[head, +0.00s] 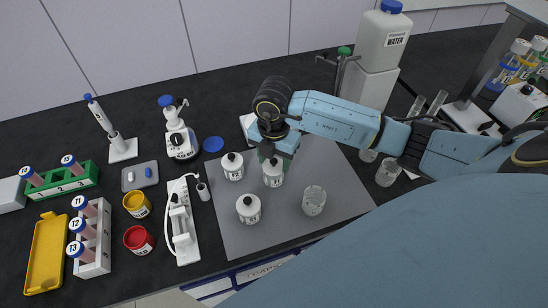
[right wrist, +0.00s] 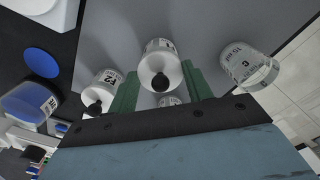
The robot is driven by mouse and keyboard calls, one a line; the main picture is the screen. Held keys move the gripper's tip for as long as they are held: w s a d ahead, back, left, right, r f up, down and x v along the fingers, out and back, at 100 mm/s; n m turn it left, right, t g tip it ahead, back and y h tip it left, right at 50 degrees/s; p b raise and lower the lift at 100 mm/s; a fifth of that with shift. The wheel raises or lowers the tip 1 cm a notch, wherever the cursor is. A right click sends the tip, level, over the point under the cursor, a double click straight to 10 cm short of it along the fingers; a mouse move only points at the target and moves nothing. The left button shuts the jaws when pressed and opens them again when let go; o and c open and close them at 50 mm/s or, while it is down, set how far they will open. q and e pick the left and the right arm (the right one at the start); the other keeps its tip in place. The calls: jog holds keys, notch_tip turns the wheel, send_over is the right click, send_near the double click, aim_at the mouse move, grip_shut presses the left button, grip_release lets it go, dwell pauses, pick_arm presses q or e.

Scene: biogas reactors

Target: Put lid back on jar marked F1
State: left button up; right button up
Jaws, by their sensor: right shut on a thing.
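My right gripper (head: 268,150) comes down from above and is shut around a white lidded jar (head: 273,174) with a black knob. In the right wrist view this jar (right wrist: 160,60) lies between the green fingers; its label is hard to read. Two more white lidded jars stand on the grey mat: one to the left (head: 233,168), one to the front left (head: 249,210). An open clear glass jar (head: 314,202) stands to the right; it also shows in the right wrist view (right wrist: 246,62). No mark F1 is clearly legible. My left gripper is out of view.
The grey mat (head: 340,190) has free room right of the jars. Glassware (head: 386,174) stands under my right arm.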

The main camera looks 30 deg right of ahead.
jog(key=o, duration=1.6)
jog(key=shift+r, duration=0.1)
jog(key=shift+r+p, duration=3.05)
jog(key=shift+r, duration=0.4)
grip_shut()
